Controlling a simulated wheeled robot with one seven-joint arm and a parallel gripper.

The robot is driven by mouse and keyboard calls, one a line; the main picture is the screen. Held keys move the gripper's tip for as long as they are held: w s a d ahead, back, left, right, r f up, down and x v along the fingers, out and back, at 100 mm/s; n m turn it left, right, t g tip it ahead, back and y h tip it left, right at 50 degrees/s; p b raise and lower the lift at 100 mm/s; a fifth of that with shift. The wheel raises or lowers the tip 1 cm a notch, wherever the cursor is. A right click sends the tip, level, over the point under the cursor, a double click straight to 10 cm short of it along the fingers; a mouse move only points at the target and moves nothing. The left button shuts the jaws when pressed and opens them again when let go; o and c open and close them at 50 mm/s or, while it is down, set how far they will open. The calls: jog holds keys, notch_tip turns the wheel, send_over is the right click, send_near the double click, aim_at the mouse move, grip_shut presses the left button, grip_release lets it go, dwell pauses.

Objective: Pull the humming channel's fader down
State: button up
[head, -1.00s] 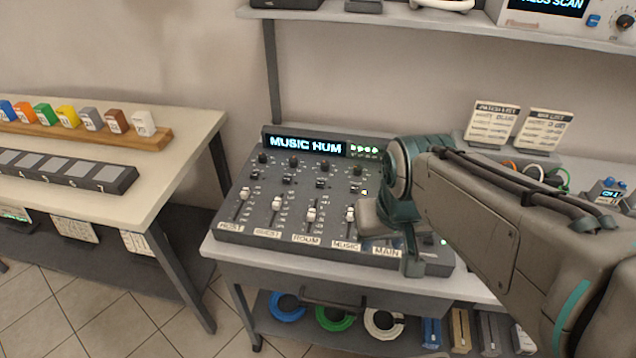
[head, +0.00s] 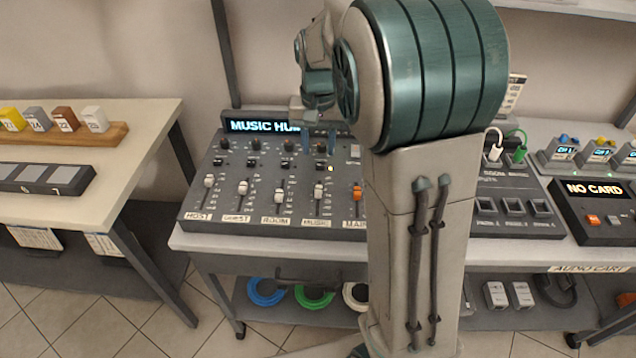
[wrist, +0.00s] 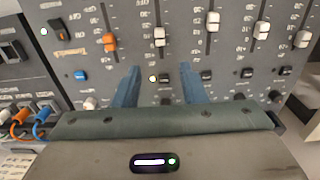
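The grey mixer (head: 190,213) stands on the cart with its display (head: 258,126) reading "MUSIC HU…", the end hidden by my arm. The MUSIC fader (head: 319,190) is a white cap partway along its slot; it also shows in the wrist view (wrist: 159,37). A small lit light (wrist: 152,78) is in its column. The HOST fader (head: 208,181), GUEST fader (head: 243,187) and ROOM fader (head: 279,195) are white; the MAIN fader (head: 357,192) is orange. My gripper (head: 319,142) is open and empty over the music column's upper controls, its fingers apart from the fader cap.
The wrist view shows the mixer upside down. My arm hides the mixer's right end. A patch panel with cables (head: 513,207) and a box reading "NO CARD" (head: 596,189) lie to the right. A pale table (head: 136,155) with coloured blocks stands at left.

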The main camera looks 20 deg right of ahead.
aim_at(318, 189)
notch_tip(318, 189, down, 13)
jog(key=shift+r, duration=0.1)
jog(key=shift+c, duration=0.4)
jog(key=shift+s, duration=0.1)
grip_shut()
